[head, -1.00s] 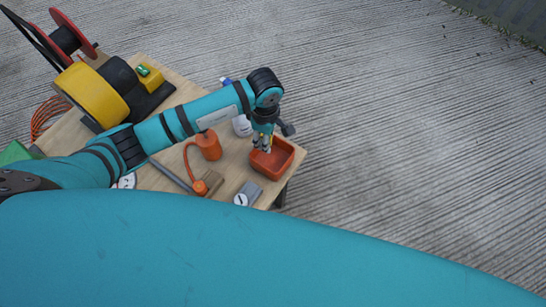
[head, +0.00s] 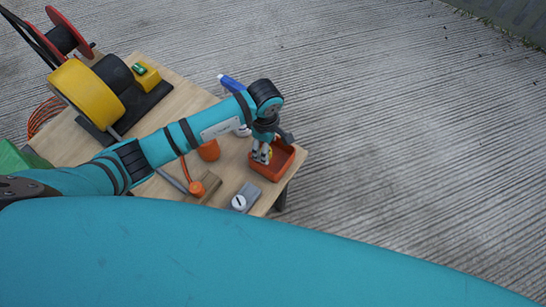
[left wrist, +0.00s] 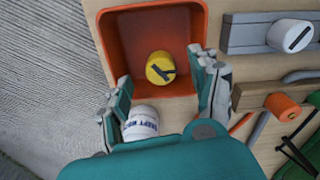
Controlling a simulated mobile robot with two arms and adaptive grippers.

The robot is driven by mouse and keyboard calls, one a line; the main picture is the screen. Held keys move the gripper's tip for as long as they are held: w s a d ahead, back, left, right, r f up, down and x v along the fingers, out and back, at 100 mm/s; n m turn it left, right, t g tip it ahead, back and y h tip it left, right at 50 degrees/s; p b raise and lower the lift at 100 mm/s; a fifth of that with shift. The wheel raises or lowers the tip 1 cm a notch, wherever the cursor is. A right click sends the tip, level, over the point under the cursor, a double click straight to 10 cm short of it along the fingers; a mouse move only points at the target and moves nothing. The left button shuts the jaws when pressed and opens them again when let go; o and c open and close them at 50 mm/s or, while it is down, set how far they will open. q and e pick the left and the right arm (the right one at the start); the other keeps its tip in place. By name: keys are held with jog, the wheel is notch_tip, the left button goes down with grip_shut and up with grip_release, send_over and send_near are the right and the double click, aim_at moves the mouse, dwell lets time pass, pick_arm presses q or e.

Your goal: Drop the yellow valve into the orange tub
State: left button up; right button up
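The orange tub (head: 284,163) sits at the right corner of the wooden table. It also shows in the left wrist view (left wrist: 118,40), where the yellow valve (left wrist: 160,67), a small round piece with a dark mark on top, lies inside it on the floor. My left gripper (head: 263,155) is over the tub, pointing down. In the left wrist view its fingers (left wrist: 166,78) are spread wide, one on each side of the valve, with clear gaps. In the head view the valve is mostly hidden by the fingers. My right gripper is not in view.
Beside the tub is a grey block with a white knob (head: 239,202). An orange canister (head: 208,151) stands further left, partly behind my arm. A white lettered item (left wrist: 141,123) is near the gripper. A yellow blower (head: 85,95) fills the table's far left.

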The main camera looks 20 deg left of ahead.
pick_arm(q)
notch_tip(320, 180, up, 12)
dwell(0.6)
dwell(0.5)
